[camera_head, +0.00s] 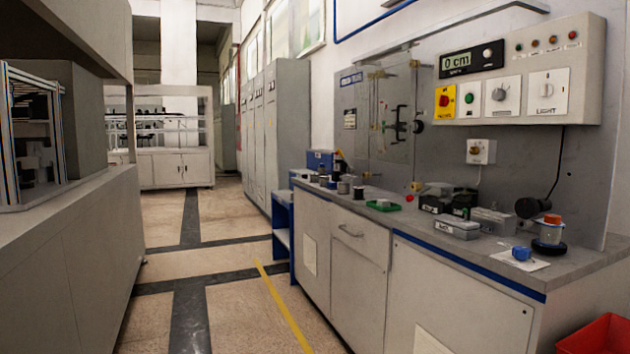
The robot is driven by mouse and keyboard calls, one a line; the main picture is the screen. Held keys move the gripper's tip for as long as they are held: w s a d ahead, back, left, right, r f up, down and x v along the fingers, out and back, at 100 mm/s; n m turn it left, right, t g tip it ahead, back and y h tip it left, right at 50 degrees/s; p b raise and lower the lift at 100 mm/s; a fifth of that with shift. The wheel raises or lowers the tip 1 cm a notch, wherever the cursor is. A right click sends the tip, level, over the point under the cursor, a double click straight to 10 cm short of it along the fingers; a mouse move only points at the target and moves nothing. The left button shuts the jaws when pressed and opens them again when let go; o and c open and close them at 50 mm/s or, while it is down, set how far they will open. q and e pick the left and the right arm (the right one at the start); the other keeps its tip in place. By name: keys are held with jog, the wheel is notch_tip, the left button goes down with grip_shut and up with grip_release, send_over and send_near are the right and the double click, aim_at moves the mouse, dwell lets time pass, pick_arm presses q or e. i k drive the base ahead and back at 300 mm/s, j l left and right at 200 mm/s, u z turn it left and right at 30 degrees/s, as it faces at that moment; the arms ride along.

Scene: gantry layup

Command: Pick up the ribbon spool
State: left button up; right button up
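Neither of my grippers shows in the head view. I cannot tell for certain which thing is the ribbon spool. A small blue rounded object (521,253) lies on a white sheet near the right front of the grey workbench (460,243). Small dark and metallic cylinders, one of them a short grey cylinder (358,193), stand toward the bench's far left end. They are too small to make out in detail.
On the bench are a green tray (383,206), grey boxes (456,228) and an orange-capped jar (551,231). A red bin (600,337) stands at the lower right. A clear floor aisle (225,305) runs between the bench and the left cabinet (70,265).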

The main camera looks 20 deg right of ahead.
aim_at(314, 178)
jog(key=i, duration=0.95)
jog(key=i+z, duration=0.1)
jog(key=i, duration=0.85)
jog(key=i+z, duration=0.1)
jog(key=i, duration=0.85)
jog(key=i+j, duration=0.15)
jog(key=i, duration=0.85)
